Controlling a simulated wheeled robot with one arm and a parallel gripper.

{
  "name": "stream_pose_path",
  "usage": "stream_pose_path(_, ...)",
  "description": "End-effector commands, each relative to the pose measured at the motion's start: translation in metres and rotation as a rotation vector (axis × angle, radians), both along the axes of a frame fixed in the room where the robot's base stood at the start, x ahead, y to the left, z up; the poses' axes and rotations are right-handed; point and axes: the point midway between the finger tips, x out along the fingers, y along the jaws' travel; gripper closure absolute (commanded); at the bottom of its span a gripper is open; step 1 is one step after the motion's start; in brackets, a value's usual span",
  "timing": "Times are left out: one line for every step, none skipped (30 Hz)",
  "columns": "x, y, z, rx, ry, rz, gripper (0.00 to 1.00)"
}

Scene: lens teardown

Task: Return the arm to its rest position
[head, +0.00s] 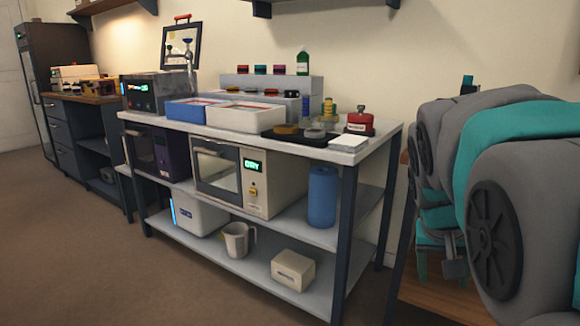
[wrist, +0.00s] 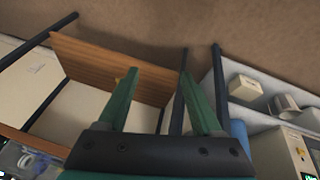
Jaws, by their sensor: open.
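My gripper (wrist: 158,68) shows in the wrist view with its two green fingers spread apart and nothing between them. It points down past a wooden shelf board (wrist: 88,62) toward the brown floor. In the head view my grey and teal arm is folded at the right edge, in front of a wooden surface (head: 440,298) and beside the grey workbench (head: 362,152). The arm is apart from the bench in that view. Its links hide much of what lies behind them.
The bench carries a blue tray (head: 186,112), a white tray (head: 240,120), a black mat (head: 318,138) and a red-topped jar (head: 360,121). Its shelves hold a drying oven (head: 225,180), a blue cylinder (head: 322,197), a mug (head: 237,240) and a box (head: 293,270). The floor (head: 75,250) in front is clear.

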Motion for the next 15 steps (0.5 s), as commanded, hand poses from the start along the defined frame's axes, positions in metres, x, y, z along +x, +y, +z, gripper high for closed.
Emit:
stream_pose_path(-0.022, 0.013, -0.011, 0.034, 0.048, 0.035, 0.33)
stream_pose_path(-0.035, 0.021, -0.021, 0.052, 0.078, 0.058, 0.33)
stream_pose_path(-0.052, 0.03, -0.032, 0.076, 0.113, 0.087, 0.33)
stream_pose_path(-0.065, 0.038, -0.042, 0.095, 0.145, 0.111, 0.33)
stream_pose_path(-0.078, 0.046, -0.05, 0.115, 0.172, 0.135, 0.33)
stream_pose_path(-0.097, 0.055, -0.06, 0.139, 0.208, 0.166, 0.33)
stream_pose_path(-0.11, 0.063, -0.068, 0.156, 0.236, 0.19, 0.33)
stream_pose_path(-0.123, 0.069, -0.075, 0.173, 0.262, 0.213, 0.33)
stream_pose_path(-0.141, 0.078, -0.085, 0.195, 0.297, 0.242, 0.33)
stream_pose_path(-0.152, 0.083, -0.09, 0.208, 0.318, 0.263, 0.33)
stream_pose_path(-0.163, 0.089, -0.095, 0.221, 0.338, 0.282, 0.33)
stream_pose_path(-0.178, 0.095, -0.102, 0.238, 0.366, 0.306, 0.33)
stream_pose_path(-0.186, 0.099, -0.106, 0.248, 0.382, 0.321, 0.33)
stream_pose_path(-0.194, 0.103, -0.11, 0.256, 0.395, 0.336, 0.33)
stream_pose_path(-0.203, 0.106, -0.114, 0.267, 0.413, 0.351, 0.33)
